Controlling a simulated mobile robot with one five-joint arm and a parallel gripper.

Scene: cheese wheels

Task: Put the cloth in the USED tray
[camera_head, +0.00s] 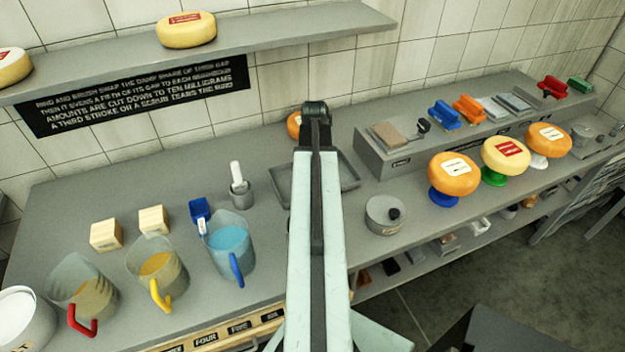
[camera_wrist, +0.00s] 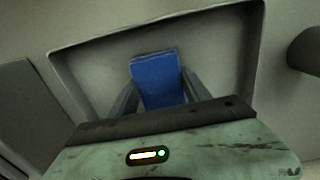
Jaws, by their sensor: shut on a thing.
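In the wrist view, my gripper (camera_wrist: 156,88) is shut on a folded blue cloth (camera_wrist: 157,72), with one dark finger on each side of it. The cloth is over a shallow grey tray (camera_wrist: 218,62), inside its rim in the picture. I cannot tell whether the cloth touches the tray floor. In the head view, the grey tray (camera_head: 349,171) lies on the counter by the wall, partly hidden behind my arm. No label shows on it, so I cannot confirm that it is the USED tray. My gripper and the cloth are hidden there.
On the grey counter (camera_head: 120,200), a blue-handled jug (camera_head: 230,248) and a pot with a white handle (camera_head: 240,194) stand left of my arm. A lidded round pot (camera_head: 383,217) and a raised ledge (camera_head: 385,160) are right. Cheese wheels (camera_head: 505,155) stand further right.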

